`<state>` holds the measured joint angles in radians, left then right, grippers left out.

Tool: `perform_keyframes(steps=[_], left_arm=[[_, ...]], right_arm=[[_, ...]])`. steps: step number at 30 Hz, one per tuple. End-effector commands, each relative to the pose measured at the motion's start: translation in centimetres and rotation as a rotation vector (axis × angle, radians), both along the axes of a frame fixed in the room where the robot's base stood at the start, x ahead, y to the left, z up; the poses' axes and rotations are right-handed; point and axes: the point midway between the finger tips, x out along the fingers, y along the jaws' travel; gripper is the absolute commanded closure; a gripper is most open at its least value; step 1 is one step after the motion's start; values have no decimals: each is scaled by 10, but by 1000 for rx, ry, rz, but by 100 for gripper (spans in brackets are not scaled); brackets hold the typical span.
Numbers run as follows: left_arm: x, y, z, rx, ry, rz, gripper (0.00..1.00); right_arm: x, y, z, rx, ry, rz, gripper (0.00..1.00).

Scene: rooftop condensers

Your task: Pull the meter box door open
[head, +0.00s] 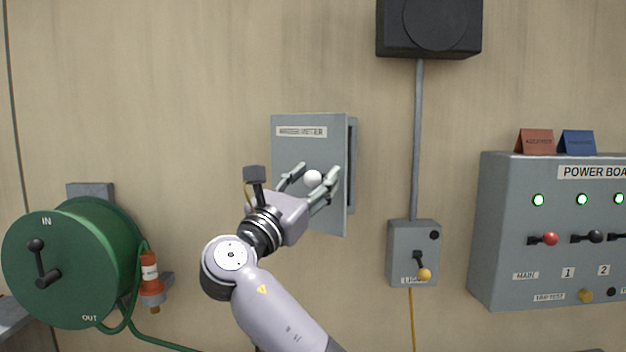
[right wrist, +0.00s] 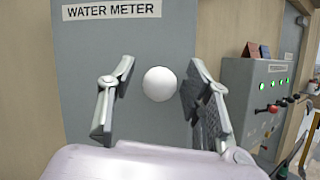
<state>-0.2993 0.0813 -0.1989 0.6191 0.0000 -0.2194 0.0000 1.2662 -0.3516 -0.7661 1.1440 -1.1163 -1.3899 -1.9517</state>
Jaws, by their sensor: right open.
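The grey meter box door (head: 292,150) has a "WATER METER" label, which reads clearly in the right wrist view (right wrist: 112,10). Its right edge stands out from the box body (head: 353,165), so it looks slightly ajar. A round white knob (head: 313,178) sits towards the door's right side. My right gripper (head: 319,172) is in front of the door, open, with one finger on each side of the knob. In the right wrist view a gap shows between the knob (right wrist: 160,84) and each finger. My left gripper is not in view.
A green hose reel (head: 75,262) is on the wall at left. A small switch box (head: 413,245) with a yellow-tipped lever and a power board (head: 500,225) with levers and green lights are at right. A dark box (head: 428,25) hangs above. Bare wall lies between.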

Motion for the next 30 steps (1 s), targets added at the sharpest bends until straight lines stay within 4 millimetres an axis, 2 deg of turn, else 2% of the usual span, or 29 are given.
perform_keyframes(steps=[5, 12, 18, 23, 30], left_arm=[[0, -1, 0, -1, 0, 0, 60], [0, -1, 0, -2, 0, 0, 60], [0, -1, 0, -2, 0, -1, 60], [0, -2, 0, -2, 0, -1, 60], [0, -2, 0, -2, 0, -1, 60]], right_arm=[[-1, 0, 15, 1, -3, 0, 54], [-1, 1, 62, 0, -4, 0, 54], [0, 0, 91, -1, -3, -1, 54], [0, 0, 99, -1, 0, 0, 54], [0, 0, 100, -1, 0, 0, 54]])
